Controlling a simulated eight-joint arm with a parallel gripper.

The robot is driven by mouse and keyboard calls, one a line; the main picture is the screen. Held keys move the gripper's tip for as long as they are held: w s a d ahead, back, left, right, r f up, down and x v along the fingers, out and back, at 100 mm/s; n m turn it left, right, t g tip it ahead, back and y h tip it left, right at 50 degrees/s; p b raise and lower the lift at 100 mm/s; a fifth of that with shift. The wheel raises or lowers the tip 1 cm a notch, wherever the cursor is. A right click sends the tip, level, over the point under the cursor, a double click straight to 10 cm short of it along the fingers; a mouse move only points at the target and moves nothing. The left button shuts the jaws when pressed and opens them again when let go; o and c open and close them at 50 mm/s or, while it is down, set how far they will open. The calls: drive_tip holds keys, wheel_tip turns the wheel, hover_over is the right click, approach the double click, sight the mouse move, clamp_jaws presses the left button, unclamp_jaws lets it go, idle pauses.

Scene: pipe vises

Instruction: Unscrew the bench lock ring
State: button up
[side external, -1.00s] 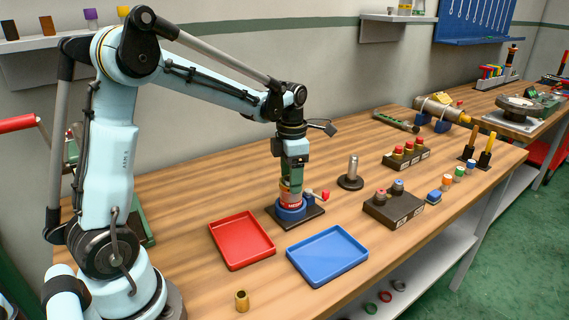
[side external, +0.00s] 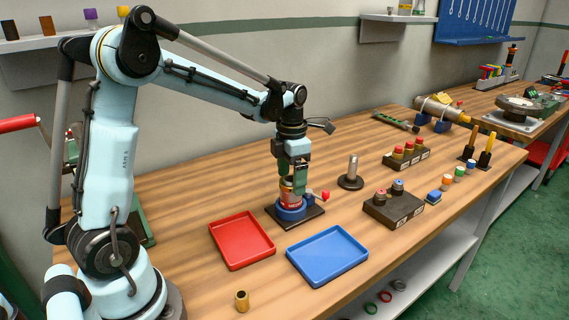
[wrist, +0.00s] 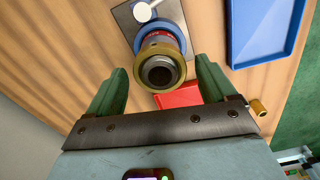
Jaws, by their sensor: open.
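A fixture with a blue round collar (side external: 291,212) stands on a dark square base plate (side external: 313,218). A red-banded cylinder (side external: 289,192) rises upright from the collar. In the wrist view, a brass-coloured ring (wrist: 160,89) with a dark open centre tops this cylinder, above the blue collar (wrist: 140,39). I cannot tell for certain which part is the lock ring. My gripper (side external: 293,186) is directly above the fixture, pointing down. Its green fingers (wrist: 161,70) are open on either side of the brass ring, with visible gaps in the wrist view.
A red tray (side external: 241,266) and a blue tray (side external: 327,281) lie in front of the fixture. A small lever with a red knob (side external: 326,196) sticks out beside it. A metal post (side external: 352,166) stands to the right. A brass fitting (side external: 242,301) stands near the front edge.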

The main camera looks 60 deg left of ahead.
drive_tip(key=m, duration=0.3)
drive_tip(key=shift+m, duration=0.4)
drive_tip(key=m, duration=0.3)
drive_tip(key=shift+m, duration=0.3)
drive_tip(key=m, duration=1.6)
drive_tip(key=shift+m, duration=0.3)
drive_tip(key=m, duration=0.3)
drive_tip(key=shift+m, duration=0.4)
